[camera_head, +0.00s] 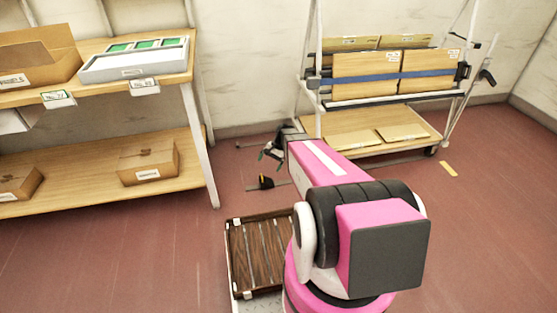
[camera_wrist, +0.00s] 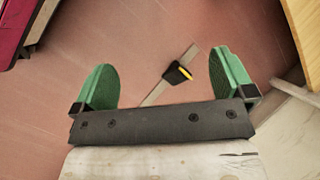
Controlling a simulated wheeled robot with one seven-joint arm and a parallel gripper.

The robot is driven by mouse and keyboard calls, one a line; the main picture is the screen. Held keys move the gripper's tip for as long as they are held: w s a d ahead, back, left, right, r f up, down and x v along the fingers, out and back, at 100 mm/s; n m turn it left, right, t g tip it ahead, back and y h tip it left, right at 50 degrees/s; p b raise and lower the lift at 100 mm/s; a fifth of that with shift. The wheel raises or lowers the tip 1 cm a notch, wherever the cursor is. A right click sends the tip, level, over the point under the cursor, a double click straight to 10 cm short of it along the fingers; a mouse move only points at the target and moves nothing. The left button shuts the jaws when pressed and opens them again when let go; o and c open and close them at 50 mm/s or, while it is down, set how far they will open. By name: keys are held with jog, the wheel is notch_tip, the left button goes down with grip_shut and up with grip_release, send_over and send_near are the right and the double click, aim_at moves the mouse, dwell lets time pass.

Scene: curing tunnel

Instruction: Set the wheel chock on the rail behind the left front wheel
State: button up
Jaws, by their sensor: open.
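The wheel chock, a small black block with a yellow stripe, sits on a thin metal floor rail (camera_wrist: 153,95) in front of the cart. It shows in the head view (camera_head: 266,182) and between my fingers in the wrist view (camera_wrist: 177,73). My gripper (camera_head: 268,154) is open and empty, with green finger pads apart, above the floor and apart from the chock. The white wheeled cart (camera_head: 318,88) carries cardboard panels behind a blue strap. Its right front wheel (camera_head: 430,152) shows; its left front wheel is hidden behind my arm and gripper.
A wooden shelf unit (camera_head: 100,202) with boxes and a grey tray (camera_head: 135,60) stands at the left. A slatted dark wood tray (camera_head: 246,258) is close by, left of my arm. The red floor between shelf and cart is mostly clear. A yellow piece (camera_head: 448,169) lies at right.

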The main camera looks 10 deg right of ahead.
jog(key=s+r+n+t+h, duration=0.2)
jog(key=s+r+n+h, duration=0.3)
jog(key=s+r, duration=1.2)
jog(key=shift+s+d+r+n, duration=0.15)
jog(key=shift+r+n, duration=0.25)
jog(key=shift+n, duration=0.6)
